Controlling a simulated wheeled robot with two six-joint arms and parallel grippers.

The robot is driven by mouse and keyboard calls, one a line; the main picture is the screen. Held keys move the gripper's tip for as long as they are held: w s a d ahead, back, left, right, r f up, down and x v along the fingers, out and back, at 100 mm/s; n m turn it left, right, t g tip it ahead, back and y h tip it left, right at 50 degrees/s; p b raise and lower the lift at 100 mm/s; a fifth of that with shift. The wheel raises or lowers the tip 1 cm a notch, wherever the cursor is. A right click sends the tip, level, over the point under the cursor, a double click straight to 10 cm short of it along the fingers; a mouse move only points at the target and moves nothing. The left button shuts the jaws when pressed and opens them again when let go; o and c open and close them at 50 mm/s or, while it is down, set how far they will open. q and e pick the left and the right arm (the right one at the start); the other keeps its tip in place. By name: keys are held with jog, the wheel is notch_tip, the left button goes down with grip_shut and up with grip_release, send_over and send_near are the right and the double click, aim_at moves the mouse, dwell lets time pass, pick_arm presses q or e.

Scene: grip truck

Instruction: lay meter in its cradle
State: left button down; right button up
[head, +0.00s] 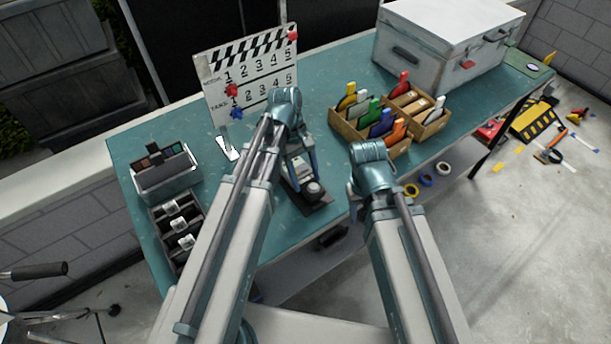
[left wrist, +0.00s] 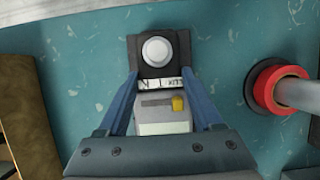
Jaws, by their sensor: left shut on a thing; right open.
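The meter (left wrist: 165,118) has a pale grey body with a yellow knob and a white dome. My left gripper (head: 303,170) is shut on its body, one blue finger on each side; it also shows in the left wrist view (left wrist: 164,100). The dark, flat cradle (head: 320,208) lies on the table under and around the dome end of the meter. I cannot tell whether the meter touches it. My right gripper (head: 358,188) is open above the table's front edge, mostly hidden by my own arm.
A wooden box (head: 345,128) with several coloured clips stands right of the cradle. A clapperboard (head: 250,75) stands behind. A dark tray (head: 160,222) and a grey box (head: 165,180) sit at left. A large white case (head: 440,45) is back right.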

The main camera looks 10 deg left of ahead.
pick_arm(q)
jog(key=shift+f, duration=0.25)
dwell(0.4)
jog(key=shift+f+b, duration=0.7)
jog(key=shift+b, duration=0.25)
grip_release()
jog(key=p+v, duration=1.2)
jog(key=v, duration=0.2)
jog(key=shift+p, duration=0.4)
jog(key=shift+f, duration=0.1)
